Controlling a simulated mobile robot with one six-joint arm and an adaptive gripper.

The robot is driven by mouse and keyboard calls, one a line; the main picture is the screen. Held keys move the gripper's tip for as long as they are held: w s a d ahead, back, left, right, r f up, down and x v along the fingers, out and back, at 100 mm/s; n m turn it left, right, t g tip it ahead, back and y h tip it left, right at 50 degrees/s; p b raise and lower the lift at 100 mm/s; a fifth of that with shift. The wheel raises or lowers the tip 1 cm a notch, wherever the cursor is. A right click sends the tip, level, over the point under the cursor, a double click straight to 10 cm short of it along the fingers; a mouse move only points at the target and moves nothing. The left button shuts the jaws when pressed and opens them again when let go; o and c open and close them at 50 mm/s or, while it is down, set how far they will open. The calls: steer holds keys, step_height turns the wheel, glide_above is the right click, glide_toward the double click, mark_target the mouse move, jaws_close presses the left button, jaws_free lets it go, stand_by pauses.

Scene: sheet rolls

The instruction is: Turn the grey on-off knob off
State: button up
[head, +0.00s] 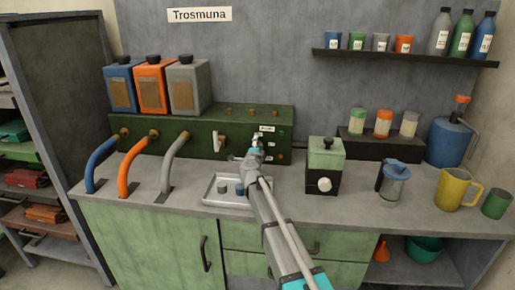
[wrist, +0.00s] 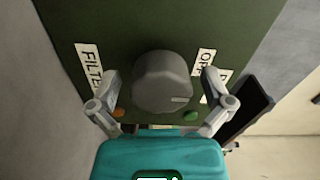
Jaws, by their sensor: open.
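The grey knob (wrist: 162,80) sits on a dark green panel (wrist: 140,22) in the wrist view. A short pale mark on its face lies at the lower right, towards a green dot (wrist: 190,116). An orange dot (wrist: 118,112) is at the lower left. My gripper (wrist: 160,92) is open, with one finger on each side of the knob; I cannot tell whether they touch it. In the head view my gripper (head: 256,150) is at the right end of the long green machine (head: 235,117) and hides the knob.
A label starting "FILTE" (wrist: 90,68) and a partly hidden label starting "O" (wrist: 206,61) flank the knob. A tray (head: 212,197) with small pieces lies below my arm. A green-and-black box (head: 325,165) stands to the right. Blue, orange and grey hoses (head: 172,160) are at left.

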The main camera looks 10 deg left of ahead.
steer(key=shift+s, duration=0.1)
steer(key=s, duration=1.1)
steer(key=shift+s+a, duration=0.15)
steer(key=shift+s, duration=0.25)
